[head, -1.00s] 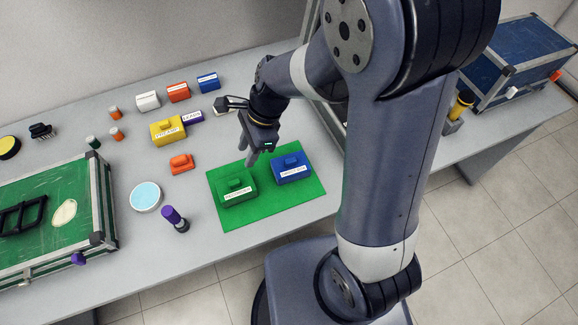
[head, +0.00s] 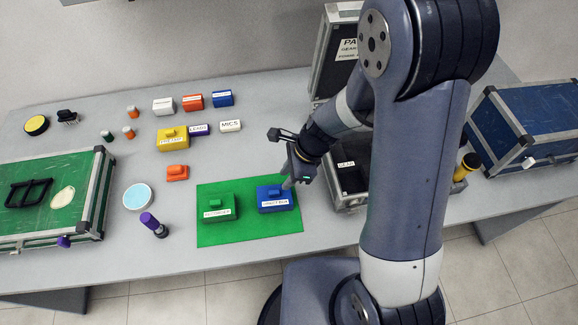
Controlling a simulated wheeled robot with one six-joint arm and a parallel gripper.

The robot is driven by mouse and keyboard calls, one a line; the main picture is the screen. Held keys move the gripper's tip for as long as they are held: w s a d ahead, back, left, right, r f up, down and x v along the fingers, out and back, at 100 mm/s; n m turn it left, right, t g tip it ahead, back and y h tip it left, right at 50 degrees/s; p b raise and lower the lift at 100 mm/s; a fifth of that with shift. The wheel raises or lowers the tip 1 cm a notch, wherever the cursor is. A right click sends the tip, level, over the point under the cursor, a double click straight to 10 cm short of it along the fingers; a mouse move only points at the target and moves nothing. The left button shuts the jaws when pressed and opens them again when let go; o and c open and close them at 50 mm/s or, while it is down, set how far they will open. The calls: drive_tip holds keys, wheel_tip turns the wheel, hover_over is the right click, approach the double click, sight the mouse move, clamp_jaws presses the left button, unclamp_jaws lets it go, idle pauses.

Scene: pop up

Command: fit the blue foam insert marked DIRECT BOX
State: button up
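The blue foam insert (head: 273,201) marked DIRECT BOX sits on the right part of the green mat (head: 235,236), its label facing the front and a small block-shaped grip on top. My gripper (head: 287,185) points down at the right side of that grip, very close to it. I cannot tell whether it touches, or how far apart the fingers are. An open case (head: 349,205) with a dark interior stands just right of the mat, its lid (head: 333,60) raised. My arm hides much of it.
A green insert (head: 217,210) sits left of the blue one on the mat. Yellow (head: 172,142), orange, white and blue blocks stand behind. A purple-topped cylinder (head: 153,224) is left of the mat. Closed green (head: 60,195) and blue (head: 520,125) cases flank the table.

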sight(276, 192)
drive_tip(key=b+x, duration=0.6)
drive_tip(key=x, duration=0.2)
drive_tip(key=shift+f, duration=0.1)
clamp_jaws()
wheel_tip(276, 192, up, 4)
drive_tip(key=p, duration=0.3)
drive_tip(key=shift+r+p, duration=0.2)
drive_tip(key=shift+p, duration=0.2)
drive_tip(key=shift+f, duration=0.1)
